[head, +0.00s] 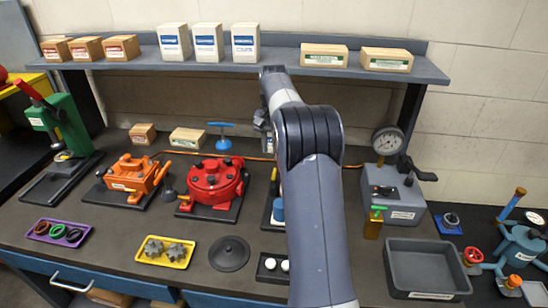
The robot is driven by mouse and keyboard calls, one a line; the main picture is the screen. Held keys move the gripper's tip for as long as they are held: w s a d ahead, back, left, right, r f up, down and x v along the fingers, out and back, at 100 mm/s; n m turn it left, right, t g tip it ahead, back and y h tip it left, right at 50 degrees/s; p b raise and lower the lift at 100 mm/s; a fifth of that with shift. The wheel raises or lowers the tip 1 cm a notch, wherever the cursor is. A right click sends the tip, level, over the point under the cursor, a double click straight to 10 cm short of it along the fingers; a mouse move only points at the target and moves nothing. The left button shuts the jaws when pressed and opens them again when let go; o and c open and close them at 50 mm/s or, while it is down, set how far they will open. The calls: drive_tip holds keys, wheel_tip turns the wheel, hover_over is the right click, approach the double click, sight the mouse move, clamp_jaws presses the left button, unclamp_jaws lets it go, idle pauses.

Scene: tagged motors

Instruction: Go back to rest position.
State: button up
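My arm rises from the bottom centre of the head view, bends at a dark elbow and reaches up towards the shelf. My gripper (266,143) hangs just left of the elbow, over the back of the workbench (120,215). It is small and partly hidden by my own arm. I cannot make out its fingers or whether it holds anything. It appears right of a blue-handled tool (222,138) and above the red round motor (213,180).
An orange motor (135,175) and green press (60,125) stand left. A grey gauge unit (392,190) and empty grey bin (425,268) are right. Boxes line the shelf (275,63). Yellow (142,258) and purple (34,234) trays hold small parts in front.

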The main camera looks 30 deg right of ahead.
sight(274, 172)
drive_tip(key=shift+r, duration=0.3)
wheel_tip(274, 172, down, 11)
drive_tip(key=shift+r+p, duration=0.1)
drive_tip(key=shift+p, duration=0.7)
